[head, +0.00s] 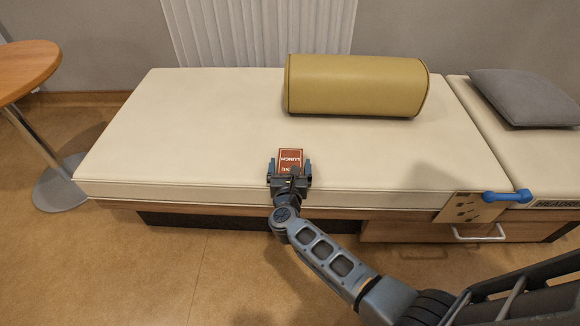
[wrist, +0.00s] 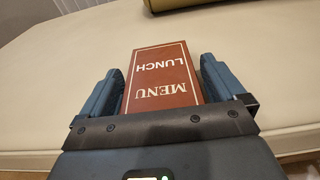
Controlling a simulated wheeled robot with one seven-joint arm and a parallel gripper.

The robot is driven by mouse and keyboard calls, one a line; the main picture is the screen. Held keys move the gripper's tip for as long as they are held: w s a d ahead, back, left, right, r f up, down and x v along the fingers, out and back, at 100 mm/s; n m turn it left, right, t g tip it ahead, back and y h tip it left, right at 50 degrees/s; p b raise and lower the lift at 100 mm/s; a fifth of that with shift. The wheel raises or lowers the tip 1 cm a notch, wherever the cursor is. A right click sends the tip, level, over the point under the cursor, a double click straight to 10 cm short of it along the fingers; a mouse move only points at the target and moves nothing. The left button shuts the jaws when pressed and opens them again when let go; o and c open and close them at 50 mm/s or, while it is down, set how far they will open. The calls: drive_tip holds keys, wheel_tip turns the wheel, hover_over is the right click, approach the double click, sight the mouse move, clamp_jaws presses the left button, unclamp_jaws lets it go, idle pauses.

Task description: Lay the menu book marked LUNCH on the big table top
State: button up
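The menu book (head: 290,157) is dark red with pale lettering. In the wrist view (wrist: 163,75) it reads MENU and LUNCH, upside down. It sits between the two fingers of my gripper (wrist: 160,85), which flank its long sides closely; my gripper appears shut on it. In the head view my gripper (head: 289,168) is at the front edge of the cream couch, with the book pointing away over the couch. Whether the book touches the couch is unclear. A round wooden table top (head: 24,66) is partly in view at the far left; no other table shows.
The cream couch (head: 190,130) fills the middle and is mostly bare. A mustard bolster (head: 356,86) lies at its back right. A grey pillow (head: 526,97) lies on the right section. A blue handle (head: 507,196) sticks out at the front right. Floor is clear at front left.

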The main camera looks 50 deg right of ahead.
drive_tip(key=shift+r, duration=0.2)
drive_tip(key=shift+s+a+p, duration=0.2)
drive_tip(key=shift+a+p, duration=0.1)
drive_tip(key=shift+p, duration=0.05)
drive_tip(key=p+v, duration=0.2)
drive_tip(key=v, duration=0.9)
drive_tip(key=s+a+r+m+t+y, duration=0.1)
drive_tip(key=s+a+r+m+y, duration=0.3)
drive_tip(key=s+r+m, duration=0.4)
drive_tip(key=s+a+r+m+t+y, duration=0.2)
drive_tip(key=s+a+r+m+y, duration=0.2)
drive_tip(key=s+r+m, duration=0.4)
drive_tip(key=s+a+r+m+t+y, duration=0.1)
drive_tip(key=s+a+r+m+y, duration=0.3)
drive_tip(key=s+r+m, duration=0.4)
drive_tip(key=shift+s+a+r+m+t+y, duration=0.15)
drive_tip(key=shift+s+a+m, duration=0.15)
drive_tip(key=shift+s, duration=0.7)
drive_tip(key=shift+s+a+r+m+t+y, duration=0.1)
drive_tip(key=shift+s+a+m, duration=0.2)
drive_tip(key=shift+s, duration=0.75)
drive_tip(key=shift+s+a+r+m+t+y, duration=0.15)
drive_tip(key=shift+s+a+m, duration=0.1)
drive_tip(key=shift+s, duration=0.75)
